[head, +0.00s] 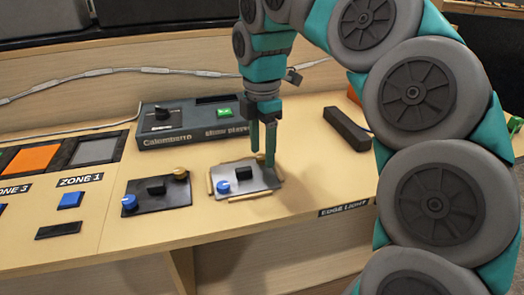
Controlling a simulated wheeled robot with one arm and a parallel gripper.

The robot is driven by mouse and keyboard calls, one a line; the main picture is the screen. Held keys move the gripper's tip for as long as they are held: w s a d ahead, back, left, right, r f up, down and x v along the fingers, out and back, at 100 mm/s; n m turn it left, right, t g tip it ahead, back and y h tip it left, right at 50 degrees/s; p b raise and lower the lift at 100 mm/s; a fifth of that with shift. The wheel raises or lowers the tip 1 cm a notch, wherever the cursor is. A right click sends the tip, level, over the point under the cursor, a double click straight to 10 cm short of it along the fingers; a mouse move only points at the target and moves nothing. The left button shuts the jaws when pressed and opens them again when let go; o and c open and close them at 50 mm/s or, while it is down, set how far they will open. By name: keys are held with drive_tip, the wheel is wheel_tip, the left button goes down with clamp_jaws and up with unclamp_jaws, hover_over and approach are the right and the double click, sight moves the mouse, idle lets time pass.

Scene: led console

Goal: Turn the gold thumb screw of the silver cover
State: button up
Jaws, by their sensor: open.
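The silver cover (252,186) lies on the wooden console, framed by short light-wood strips. It carries a blue knob (223,187) at its left and a black block (241,172) in the middle. My gripper (263,158) points down over the cover's far right corner. Its two teal fingers are apart, and nothing is clearly held between them.
A black plate (148,200) with a blue knob, black block and gold screw (180,174) lies left of the cover. A grey show player box (190,122) stands behind. A dark bar (346,129) lies to the right. My arm covers the right side.

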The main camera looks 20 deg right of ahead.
sight(263, 156)
wheel_tip(263, 156, up, 6)
drive_tip(key=shift+d+f, duration=0.15)
drive_tip(key=shift+r, duration=0.5)
idle(0.3)
